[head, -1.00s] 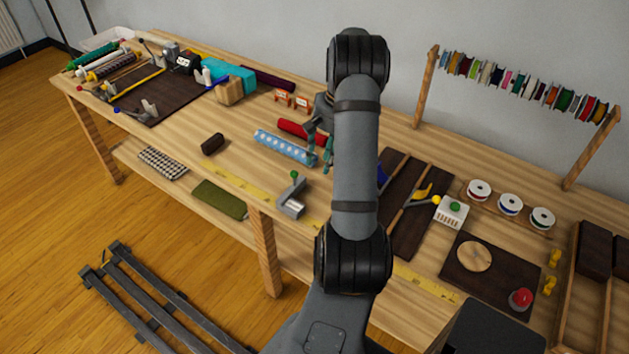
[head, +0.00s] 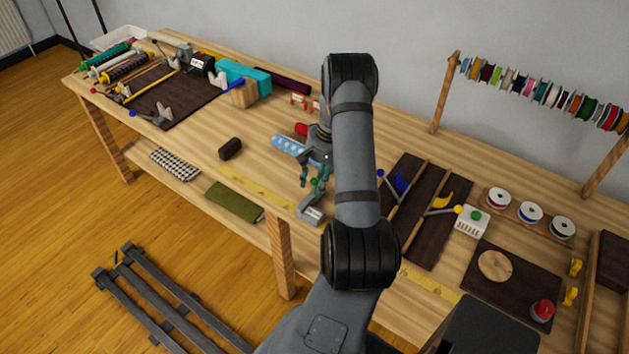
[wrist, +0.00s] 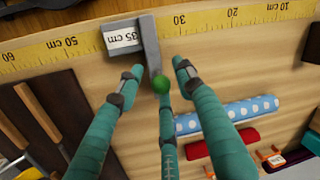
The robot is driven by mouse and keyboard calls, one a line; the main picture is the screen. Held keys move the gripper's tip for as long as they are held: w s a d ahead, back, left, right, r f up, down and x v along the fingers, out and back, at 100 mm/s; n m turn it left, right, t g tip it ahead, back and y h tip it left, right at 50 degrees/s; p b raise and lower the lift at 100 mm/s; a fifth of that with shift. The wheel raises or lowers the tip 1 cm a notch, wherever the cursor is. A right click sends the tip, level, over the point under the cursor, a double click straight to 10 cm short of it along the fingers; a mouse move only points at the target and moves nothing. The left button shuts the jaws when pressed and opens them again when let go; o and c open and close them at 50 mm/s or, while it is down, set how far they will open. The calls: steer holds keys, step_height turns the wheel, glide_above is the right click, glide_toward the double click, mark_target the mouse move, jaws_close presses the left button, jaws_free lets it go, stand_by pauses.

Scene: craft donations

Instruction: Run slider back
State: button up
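The slider (head: 311,209) is a grey angled block with a green knob, at the front edge of the table. In the wrist view the slider (wrist: 150,42) carries a white label reading "35 cm" and lies beside the yellow measuring tape (wrist: 95,36). Its green knob (wrist: 161,84) shows between my fingers. My gripper (wrist: 157,72) has teal fingers, open and spread on both sides of the slider's bar. I cannot tell whether any finger touches it. In the head view my gripper (head: 316,178) is just behind and above the slider, partly covering the knob.
A blue dotted roll (wrist: 228,115) and a red roll (wrist: 222,143) lie close to my gripper. A dark board with wooden rails (head: 424,208) is on the right, a dark brown block (head: 230,148) on the left. Bare wood lies between block and slider.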

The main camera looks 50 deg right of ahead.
steer(key=shift+c, duration=0.7)
steer(key=c, duration=0.7)
jaws_close()
